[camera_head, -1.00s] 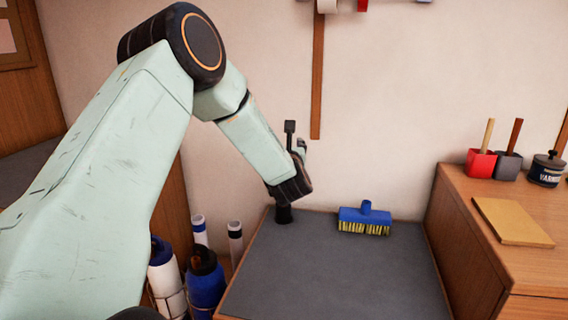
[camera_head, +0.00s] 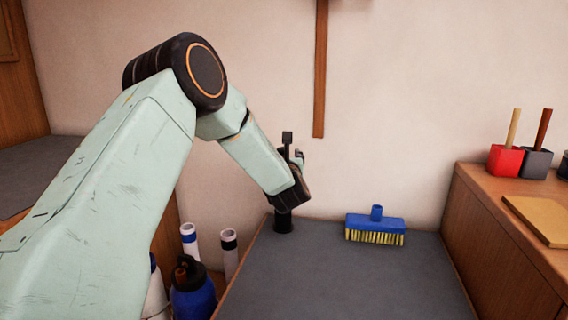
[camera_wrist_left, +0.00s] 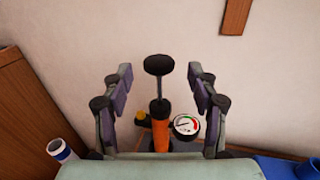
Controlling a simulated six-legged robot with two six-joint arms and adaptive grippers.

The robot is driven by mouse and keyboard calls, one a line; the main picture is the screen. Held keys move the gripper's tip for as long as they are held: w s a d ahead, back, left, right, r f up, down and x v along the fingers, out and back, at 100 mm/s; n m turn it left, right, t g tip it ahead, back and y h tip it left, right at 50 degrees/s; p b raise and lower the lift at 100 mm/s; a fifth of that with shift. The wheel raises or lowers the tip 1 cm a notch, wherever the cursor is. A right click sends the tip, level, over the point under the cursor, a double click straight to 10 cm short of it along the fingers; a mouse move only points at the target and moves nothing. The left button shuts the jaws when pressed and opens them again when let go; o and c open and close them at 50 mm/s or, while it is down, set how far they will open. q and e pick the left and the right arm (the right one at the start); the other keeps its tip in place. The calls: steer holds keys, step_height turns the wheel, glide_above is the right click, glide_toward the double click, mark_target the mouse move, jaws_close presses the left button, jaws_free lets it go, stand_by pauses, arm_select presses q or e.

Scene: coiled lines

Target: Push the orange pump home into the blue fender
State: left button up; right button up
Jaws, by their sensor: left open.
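The orange pump (camera_wrist_left: 160,132) stands upright in the left wrist view, with a round black knob (camera_wrist_left: 159,65) on a thin rod and a dial gauge (camera_wrist_left: 186,126) at its right side. My left gripper (camera_wrist_left: 160,90) is open, its fingers on either side of the pump and apart from it. In the head view, my left gripper (camera_head: 298,160) is at the back left of the grey bench, and my arm hides most of the pump. A blue fender-like body with a black top (camera_head: 194,297) stands low, left of the bench. My right gripper is not seen.
A blue brush head with yellow bristles (camera_head: 376,230) lies at the back of the grey bench top (camera_head: 335,280). White tubes (camera_head: 229,255) stand left of the bench. A wooden cabinet with a red pot (camera_head: 505,160) is at the right. The bench front is clear.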

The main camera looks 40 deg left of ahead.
mark_target(283, 147)
arm_select(q)
steer(key=shift+x, duration=1.1)
steer(key=shift+w+a+b, duration=0.3)
steer(key=shift+a+b, duration=0.05)
steer(key=shift+a, duration=0.15)
steer(key=shift+w+a, duration=0.1)
steer(key=shift+w, duration=0.2)
steer(key=shift+s, duration=0.1)
steer(key=shift+c, duration=0.4)
jaws_close()
steer(key=shift+r, duration=0.1)
steer(key=shift+r, duration=0.1)
